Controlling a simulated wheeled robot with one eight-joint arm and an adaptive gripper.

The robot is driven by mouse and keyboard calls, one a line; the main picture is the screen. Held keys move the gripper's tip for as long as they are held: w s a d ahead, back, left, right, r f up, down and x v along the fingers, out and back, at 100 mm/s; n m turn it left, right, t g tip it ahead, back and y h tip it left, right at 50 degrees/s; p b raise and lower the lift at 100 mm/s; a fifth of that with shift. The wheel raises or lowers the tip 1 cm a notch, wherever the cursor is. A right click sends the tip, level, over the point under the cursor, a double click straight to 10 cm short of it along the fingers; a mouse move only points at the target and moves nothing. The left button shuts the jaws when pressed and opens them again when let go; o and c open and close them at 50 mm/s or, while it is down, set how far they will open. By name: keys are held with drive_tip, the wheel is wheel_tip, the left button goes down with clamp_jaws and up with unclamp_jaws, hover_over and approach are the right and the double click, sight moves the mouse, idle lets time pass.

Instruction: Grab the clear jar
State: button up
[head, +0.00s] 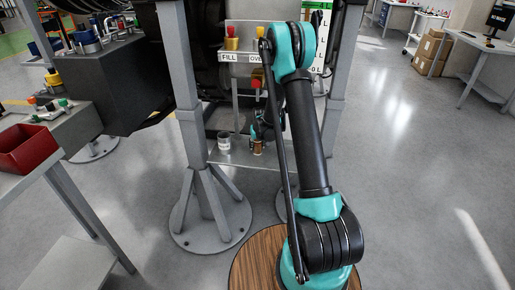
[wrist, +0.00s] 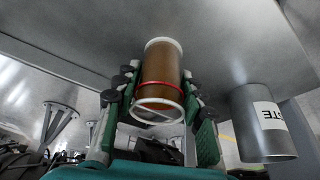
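The clear jar (wrist: 163,85) is a see-through cylinder with brown contents, a pale rim at each end and a red band. It stands on the metal shelf, and in the head view it is small (head: 258,147), partly covered by my arm. My gripper (wrist: 160,80) has its two green fingers with dark pads on either side of the jar. The fingers look spread, with a narrow gap on the left; contact on the right is hard to tell. In the head view my gripper is mostly hidden behind the arm.
A grey metal can (wrist: 262,125) with a white label ending "TE" stands close beside the jar; it also shows in the head view (head: 224,141). The grey shelf (head: 228,157) sits between stand legs (head: 200,190). A red valve and taps (head: 232,40) are above.

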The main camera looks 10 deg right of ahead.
clamp_jaws()
drive_tip(key=shift+r, duration=0.15)
